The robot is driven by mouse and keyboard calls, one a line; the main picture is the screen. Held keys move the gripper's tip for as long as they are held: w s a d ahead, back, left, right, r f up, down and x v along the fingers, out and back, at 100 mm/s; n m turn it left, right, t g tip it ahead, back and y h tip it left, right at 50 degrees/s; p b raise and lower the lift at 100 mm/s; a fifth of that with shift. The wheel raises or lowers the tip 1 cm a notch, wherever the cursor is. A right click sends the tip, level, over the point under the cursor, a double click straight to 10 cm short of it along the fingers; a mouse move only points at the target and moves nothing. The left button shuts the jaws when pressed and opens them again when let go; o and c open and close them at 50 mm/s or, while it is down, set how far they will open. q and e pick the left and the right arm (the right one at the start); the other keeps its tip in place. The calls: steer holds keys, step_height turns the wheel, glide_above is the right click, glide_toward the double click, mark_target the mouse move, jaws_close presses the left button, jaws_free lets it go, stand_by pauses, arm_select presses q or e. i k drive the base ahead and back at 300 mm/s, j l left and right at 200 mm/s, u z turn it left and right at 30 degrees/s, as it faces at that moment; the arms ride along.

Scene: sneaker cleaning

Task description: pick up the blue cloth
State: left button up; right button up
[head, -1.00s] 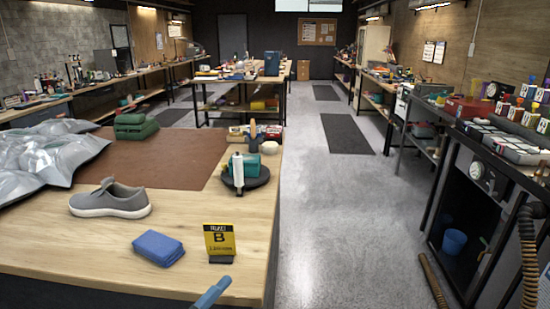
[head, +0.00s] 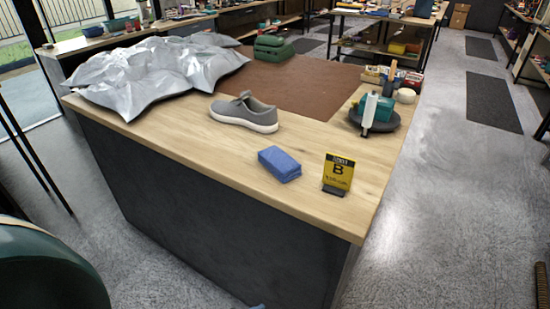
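The blue cloth (head: 279,164) is a small folded block lying on the wooden table (head: 190,142) near its front edge. It lies between a grey sneaker (head: 244,113) with a white sole, behind it to the left, and a yellow and black card marked B (head: 337,175), close to its right. Nothing touches the cloth. Neither of my grippers can be made out. A small blue sliver shows at the bottom edge, too cut off to identify.
A crumpled silver sheet (head: 150,70) covers the table's left end. A brown mat (head: 300,85) lies behind the sneaker. A dark round tray (head: 375,122) with bottles stands at the right. Grey floor (head: 445,200) is open on the right. A dark green rounded shape fills the bottom left corner.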

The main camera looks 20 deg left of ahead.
mark_target(285, 168)
steer(key=l+u, duration=0.15)
steer(key=u, duration=0.25)
steer(key=i+l+u, duration=0.1)
steer(key=u, duration=0.35)
steer(key=l+u, duration=0.2)
steer(key=u, duration=0.2)
steer(key=l+u, duration=0.3)
steer(key=l, duration=0.2)
steer(key=k+l+u, duration=0.3)
steer(key=l, duration=0.2)
steer(key=l+u, duration=0.1)
steer(key=l, duration=0.25)
steer(key=k+l, duration=0.15)
steer(key=l, duration=0.2)
steer(key=k+l+u, duration=0.15)
steer(key=l, duration=0.2)
steer(key=i, duration=0.05)
